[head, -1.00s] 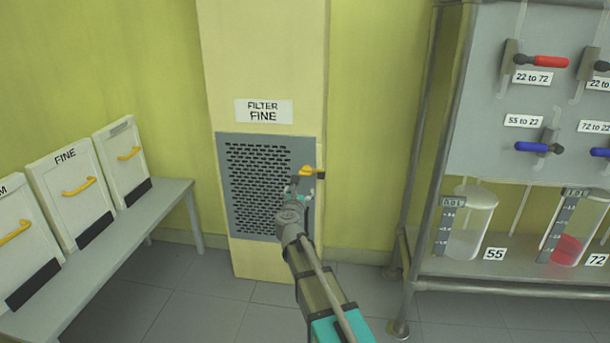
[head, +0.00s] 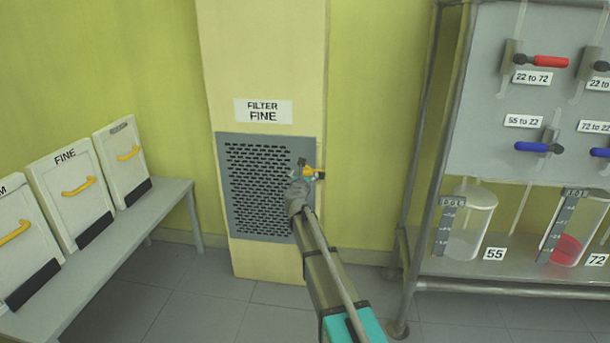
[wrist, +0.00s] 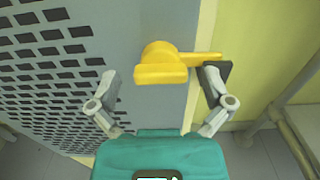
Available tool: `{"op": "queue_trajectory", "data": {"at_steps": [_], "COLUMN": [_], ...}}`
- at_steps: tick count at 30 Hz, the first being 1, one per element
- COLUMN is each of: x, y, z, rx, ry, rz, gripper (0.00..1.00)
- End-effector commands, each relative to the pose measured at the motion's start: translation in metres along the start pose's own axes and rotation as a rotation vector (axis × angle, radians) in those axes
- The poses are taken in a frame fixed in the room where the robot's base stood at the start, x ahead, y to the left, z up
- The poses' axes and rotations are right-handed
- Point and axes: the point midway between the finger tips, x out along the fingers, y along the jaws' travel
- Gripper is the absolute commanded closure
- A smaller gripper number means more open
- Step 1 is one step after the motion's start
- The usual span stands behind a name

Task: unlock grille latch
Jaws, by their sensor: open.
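The grey perforated grille (head: 262,190) is set in the cream column under a "FILTER FINE" label. The yellow latch (head: 310,172) sits at the grille's upper right edge. My gripper (head: 306,167) is open at the latch. In the wrist view my gripper (wrist: 160,80) has one finger on each side of the latch's hub and arm. I cannot tell whether a finger touches it.
A bench (head: 150,208) on the left carries several white filter panels with yellow handles, one marked "FINE" (head: 76,195). A metal rack (head: 432,180) with valves and glass vessels stands on the right. The floor between is clear.

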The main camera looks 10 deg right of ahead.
Motion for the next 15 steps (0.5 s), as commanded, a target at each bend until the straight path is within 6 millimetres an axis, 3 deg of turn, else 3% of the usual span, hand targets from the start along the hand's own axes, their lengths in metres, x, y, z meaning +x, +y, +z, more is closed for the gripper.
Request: {"op": "queue_trajectory", "data": {"at_steps": [9,15], "x": [0.0013,0.0013], "y": [-0.0002,-0.0003], "z": [0.0000,0.0000], "rx": [0.000,0.000], "ry": [0.000,0.000], "rz": [0.000,0.000], "gripper": [0.00,0.35]}}
